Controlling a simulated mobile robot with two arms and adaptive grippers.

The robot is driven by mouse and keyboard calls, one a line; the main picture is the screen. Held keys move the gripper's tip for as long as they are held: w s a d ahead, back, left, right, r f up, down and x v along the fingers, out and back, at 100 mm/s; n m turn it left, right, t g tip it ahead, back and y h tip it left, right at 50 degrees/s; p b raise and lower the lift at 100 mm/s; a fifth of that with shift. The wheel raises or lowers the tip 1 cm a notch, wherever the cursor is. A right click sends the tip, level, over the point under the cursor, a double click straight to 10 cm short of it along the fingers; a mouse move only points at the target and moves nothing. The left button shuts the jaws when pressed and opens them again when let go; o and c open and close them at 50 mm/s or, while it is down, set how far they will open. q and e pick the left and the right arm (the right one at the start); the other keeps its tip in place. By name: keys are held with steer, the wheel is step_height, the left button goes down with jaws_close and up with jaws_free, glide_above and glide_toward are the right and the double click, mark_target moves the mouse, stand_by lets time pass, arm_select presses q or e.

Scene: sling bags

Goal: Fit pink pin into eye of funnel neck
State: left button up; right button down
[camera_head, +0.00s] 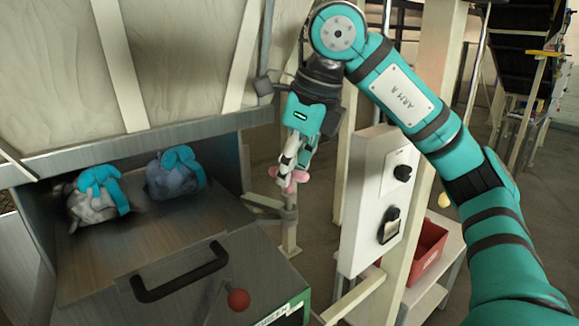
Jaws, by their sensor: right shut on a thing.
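My right gripper (292,168) hangs pointing down near the middle of the camera_head view. It is shut on the pink pin (293,181), which shows at its fingertips. The steel funnel neck (130,143) runs across under the big pale funnel at the left, and the pin is beyond its right end. A grey bracket (287,213) on a pale post lies just below the pin. I cannot tell whether it is the eye, or whether the pin touches it. My left gripper is not in view.
Two grey bags with teal straps, one at the left (95,204) and one beside it (172,182), sit in the steel bay. Below are a black handle (180,272) and a red knob (238,299). A white control box (378,205) stands close right of the gripper. A red bin (428,250) is behind.

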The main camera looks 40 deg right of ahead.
steer(key=shift+f+b, duration=0.85)
steer(key=shift+f, duration=0.25)
steer(key=c, duration=1.2)
jaws_free()
steer(key=shift+r, duration=0.1)
steer(key=v, duration=1.2)
